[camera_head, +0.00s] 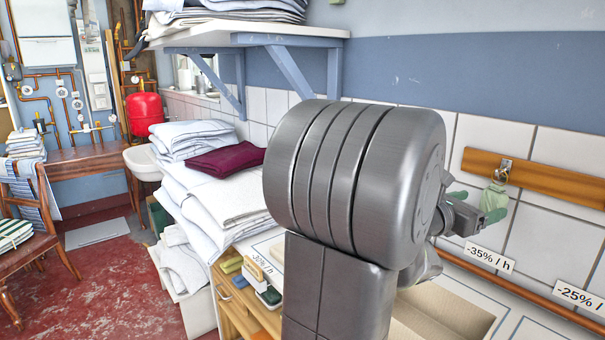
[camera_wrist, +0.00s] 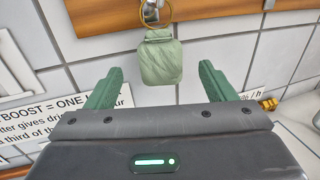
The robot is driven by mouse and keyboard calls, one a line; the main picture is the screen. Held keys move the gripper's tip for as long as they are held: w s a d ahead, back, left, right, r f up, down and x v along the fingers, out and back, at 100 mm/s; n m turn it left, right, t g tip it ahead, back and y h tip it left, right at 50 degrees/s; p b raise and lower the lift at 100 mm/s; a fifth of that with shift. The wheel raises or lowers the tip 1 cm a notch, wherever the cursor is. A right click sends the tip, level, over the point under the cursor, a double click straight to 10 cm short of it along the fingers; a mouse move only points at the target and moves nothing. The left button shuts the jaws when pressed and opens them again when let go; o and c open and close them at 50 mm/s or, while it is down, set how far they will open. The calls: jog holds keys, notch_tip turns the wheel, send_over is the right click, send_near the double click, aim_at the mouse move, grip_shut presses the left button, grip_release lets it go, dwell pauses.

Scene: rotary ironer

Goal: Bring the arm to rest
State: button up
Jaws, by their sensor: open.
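My arm, a large grey metal joint and link, fills the middle of the head view and hides much of the table behind it. My gripper (camera_head: 476,205) is at the right of it, near the tiled wall. In the wrist view its two green fingers (camera_wrist: 160,70) are spread apart with nothing gripped. A pale green pouch (camera_wrist: 157,58) hangs by a ring from the wooden rail (camera_wrist: 110,12) and appears between the fingertips, touching neither. How deep it sits between them I cannot tell. The pouch also shows in the head view (camera_head: 494,196).
A blue-bracketed shelf (camera_head: 250,36) with folded linen is at the upper left. Folded white sheets (camera_head: 225,200) and a dark red cloth (camera_head: 226,160) lie left of my arm. A copper pipe (camera_head: 520,287) runs along the wall below the gripper. Red floor (camera_head: 95,285) is open at left.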

jog(key=x, duration=0.3)
jog(key=shift+w+d, duration=0.1)
jog(key=shift+d, duration=0.25)
jog(key=shift+d+r+p, duration=0.15)
jog(key=shift+r+p, duration=0.25)
jog(key=shift+p, duration=0.35)
jog(key=shift+a+r+p, duration=0.2)
jog(key=shift+r+p, duration=0.05)
jog(key=shift+p, duration=0.2)
jog(key=b, duration=0.1)
send_near(491, 198)
jog(key=s+r, duration=0.2)
jog(key=s, duration=0.1)
jog(key=shift+s+d+m+g, duration=0.25)
jog(key=shift+d+m+g, duration=0.05)
jog(key=shift+d+g, duration=0.2)
jog(key=shift+f, duration=0.1)
